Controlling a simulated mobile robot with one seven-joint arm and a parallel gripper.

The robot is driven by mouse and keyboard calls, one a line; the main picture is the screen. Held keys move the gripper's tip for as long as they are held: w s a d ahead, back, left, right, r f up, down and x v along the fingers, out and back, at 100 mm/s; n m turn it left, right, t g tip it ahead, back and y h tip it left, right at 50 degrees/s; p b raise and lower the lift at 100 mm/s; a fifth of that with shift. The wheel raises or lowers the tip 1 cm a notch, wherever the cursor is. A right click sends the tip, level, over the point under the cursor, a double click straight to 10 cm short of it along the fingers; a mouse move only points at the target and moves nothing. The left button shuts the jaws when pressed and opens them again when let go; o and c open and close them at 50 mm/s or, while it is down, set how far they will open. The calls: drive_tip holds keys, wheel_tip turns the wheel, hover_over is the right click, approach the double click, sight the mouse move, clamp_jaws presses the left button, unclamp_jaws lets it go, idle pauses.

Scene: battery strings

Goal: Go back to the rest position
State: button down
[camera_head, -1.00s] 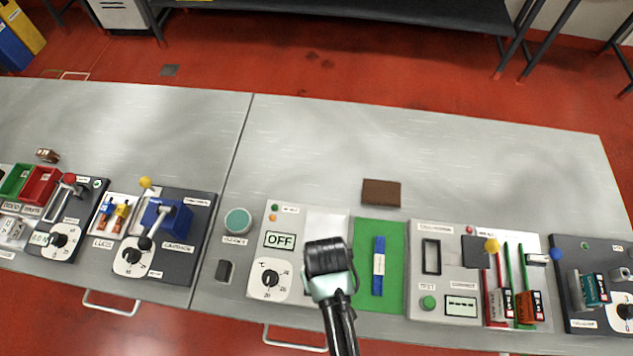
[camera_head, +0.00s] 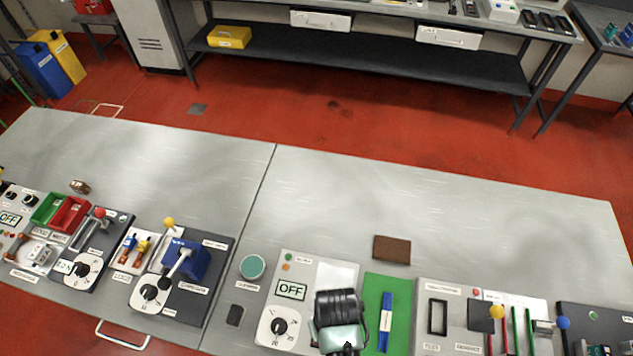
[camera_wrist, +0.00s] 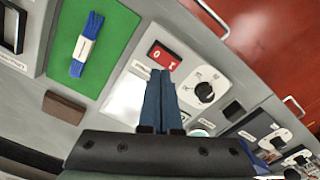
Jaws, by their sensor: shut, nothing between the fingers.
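My gripper shows in the wrist view (camera_wrist: 160,103) with its two blue-grey fingers together and nothing between them. In the head view my dark wrist hangs over the panel with the OFF display (camera_head: 291,291) and hides part of its white plate; the fingertips are hidden there. A blue strip with a pale band (camera_head: 386,320) lies on the green mat (camera_head: 372,285), just right of my wrist. The strip also shows in the wrist view (camera_wrist: 92,28), apart from the fingers.
A brown block (camera_head: 392,249) lies behind the mat. A tester panel (camera_head: 425,290) with knobs stands to the right. A blue lever device (camera_head: 190,262) and red and green bins (camera_head: 70,214) stand to the left. The rear of the grey table (camera_head: 420,195) is clear.

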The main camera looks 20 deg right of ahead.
drive_tip(key=w+r+t+h+b, duration=0.1)
drive_tip(key=w+r+t+b, duration=0.15)
drive_tip(key=w+r, duration=0.4)
drive_tip(key=w+r+t+b, duration=0.2)
drive_tip(key=w+r+t, duration=0.15)
drive_tip(key=w, duration=0.65)
drive_tip(key=w+a+r+t+b, duration=0.2)
drive_tip(key=w+r+t, duration=0.3)
drive_tip(key=r, duration=0.6)
drive_tip(key=w+a+r+t+b, duration=0.2)
drive_tip(key=w+r+t, duration=0.25)
drive_tip(key=r, duration=0.75)
wheel_tip(320, 180, up, 12)
drive_tip(key=s+a+t+b, duration=0.1)
drive_tip(key=a+t+b, duration=0.1)
drive_tip(key=t+b, duration=0.15)
drive_tip(key=s+a+r+t+b, duration=0.1)
drive_tip(key=s+r+t, duration=0.3)
drive_tip(key=s+r, duration=0.3)
drive_tip(key=s+a+r+t+y+b, duration=0.1)
drive_tip(key=s+a+r+t, duration=0.1)
drive_tip(key=s+r+t, duration=0.2)
drive_tip(key=s+r, duration=0.3)
drive_tip(key=r, duration=0.4)
drive_tip(key=shift+a+n, duration=0.25)
drive_tip(key=shift+n, duration=0.15)
